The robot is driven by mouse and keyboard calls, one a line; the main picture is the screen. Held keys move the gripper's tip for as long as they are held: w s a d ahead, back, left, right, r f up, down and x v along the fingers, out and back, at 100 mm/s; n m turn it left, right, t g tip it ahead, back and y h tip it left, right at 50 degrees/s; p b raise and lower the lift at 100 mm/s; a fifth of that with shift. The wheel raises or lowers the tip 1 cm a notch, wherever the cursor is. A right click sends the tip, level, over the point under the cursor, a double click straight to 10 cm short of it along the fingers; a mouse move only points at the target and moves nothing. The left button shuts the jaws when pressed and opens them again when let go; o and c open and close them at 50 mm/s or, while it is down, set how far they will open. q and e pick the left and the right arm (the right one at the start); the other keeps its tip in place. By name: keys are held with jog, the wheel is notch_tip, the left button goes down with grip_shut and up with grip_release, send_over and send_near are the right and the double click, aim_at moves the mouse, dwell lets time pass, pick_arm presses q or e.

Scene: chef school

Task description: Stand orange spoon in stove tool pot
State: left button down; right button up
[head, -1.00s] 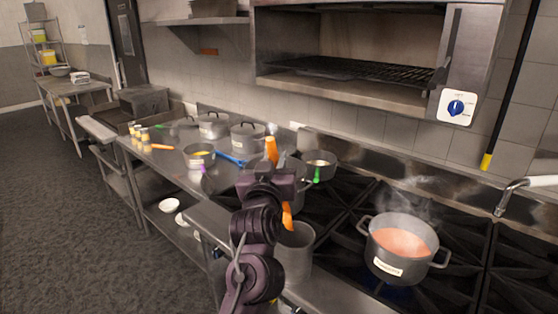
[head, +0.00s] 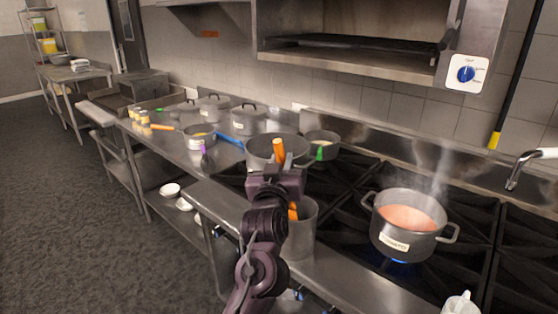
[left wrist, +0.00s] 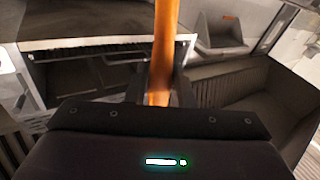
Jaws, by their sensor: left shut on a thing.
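My left gripper (head: 277,172) is shut on the orange spoon (head: 279,151), whose upper end sticks up above the jaws. In the left wrist view the spoon (left wrist: 165,45) shows as an orange shaft between the fingers. A lower orange piece (head: 292,211) shows beside my wrist, at the mouth of a grey cylindrical pot (head: 305,238), which looks like the stove tool pot. My arm covers the pot's left side. I cannot tell whether the spoon's lower end is inside the rim or in front of it. My right gripper is not in view.
A steaming pot of red soup (head: 407,218) stands on a lit burner to the right. A large grey pot (head: 262,147) and a small pan (head: 322,137) stand behind my gripper. A white object (head: 461,304) is at the lower right. Cookware lines the left counter.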

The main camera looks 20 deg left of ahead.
pick_arm(q)
jog(key=f+b, duration=0.1)
jog(key=f, duration=0.1)
jog(key=w+f+b, duration=0.1)
jog(key=f, duration=0.1)
jog(key=shift+d+f, duration=0.2)
jog(key=shift+w+f+b, duration=0.2)
jog(key=shift+f+b, duration=0.35)
jog(key=shift+f, duration=0.15)
jog(key=c, duration=1.2)
grip_release()
jog(key=shift+f, duration=0.1)
